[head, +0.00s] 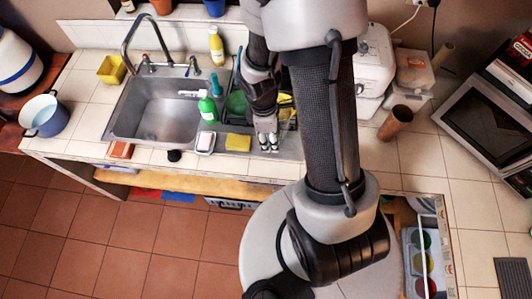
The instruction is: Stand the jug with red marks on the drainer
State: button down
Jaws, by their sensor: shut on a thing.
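My gripper (268,143) is over the right part of the sink counter, just right of a yellow sponge. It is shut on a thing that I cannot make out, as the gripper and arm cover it. I cannot pick out a jug with red marks in the head view. The dark drainer (228,118) stands right of the sink basin, with a green dish (236,103) in it. My arm hides much of its right side, where some yellow shows.
The sink (160,108) is left of the drainer. A green bottle (207,108), the yellow sponge (238,142) and a white dish (205,142) are close by. A brown cup (396,122) and a microwave (490,115) stand on the right. A blue-white pot (45,115) is far left.

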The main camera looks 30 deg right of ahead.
notch_tip(320, 180, down, 15)
jog(key=b, duration=0.6)
jog(key=shift+r+b, duration=0.2)
jog(key=shift+b, duration=0.15)
jog(key=shift+f, duration=0.2)
jog(key=c, duration=0.9)
grip_release()
jog(key=shift+r, duration=0.15)
